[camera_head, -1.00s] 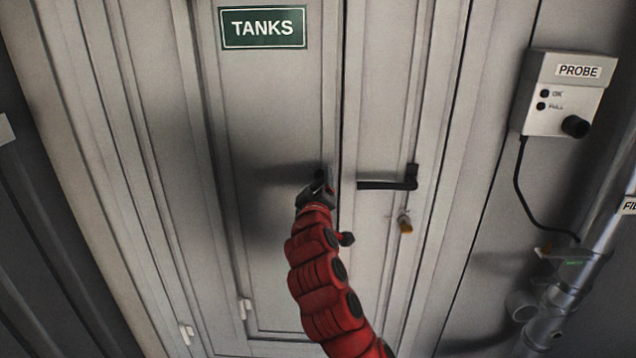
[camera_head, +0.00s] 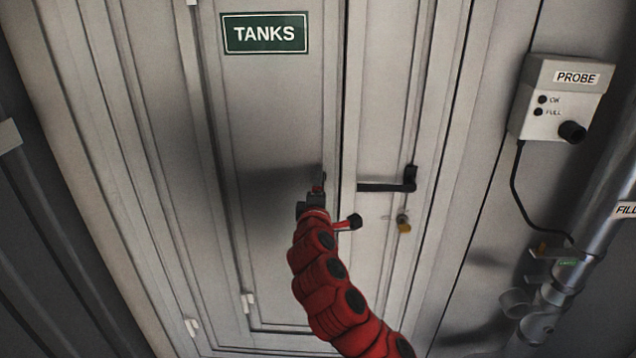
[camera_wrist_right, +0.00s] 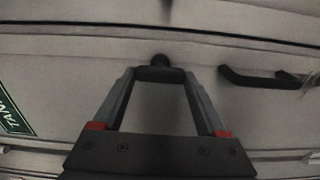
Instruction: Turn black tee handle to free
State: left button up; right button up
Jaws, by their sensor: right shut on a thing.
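The black tee handle (camera_wrist_right: 160,73) sits on the pale door leaf under the TANKS sign, near the seam between the leaves. In the right wrist view its bar lies between my fingertips, with a round black knob-like part just beyond. In the head view the handle (camera_head: 321,174) is mostly hidden by my gripper. My right gripper (camera_head: 318,187) is shut on it; its two grey fingers (camera_wrist_right: 160,82) also show in the right wrist view. The handle's exact turn angle is hard to tell. My left gripper is not in view.
A black lever handle (camera_head: 388,186) is on the right leaf, close right of my gripper, with a brass padlock-like piece (camera_head: 403,223) below. A grey PROBE box (camera_head: 557,98) with a cable and a metal pipe (camera_head: 590,235) stand further right.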

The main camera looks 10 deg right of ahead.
jog(key=shift+r, duration=0.2)
dwell(0.4)
jog(key=o, duration=1.3)
jog(key=shift+d+f, duration=0.1)
jog(key=shift+s, duration=0.1)
jog(key=p+v, duration=0.9)
jog(key=v, duration=0.8)
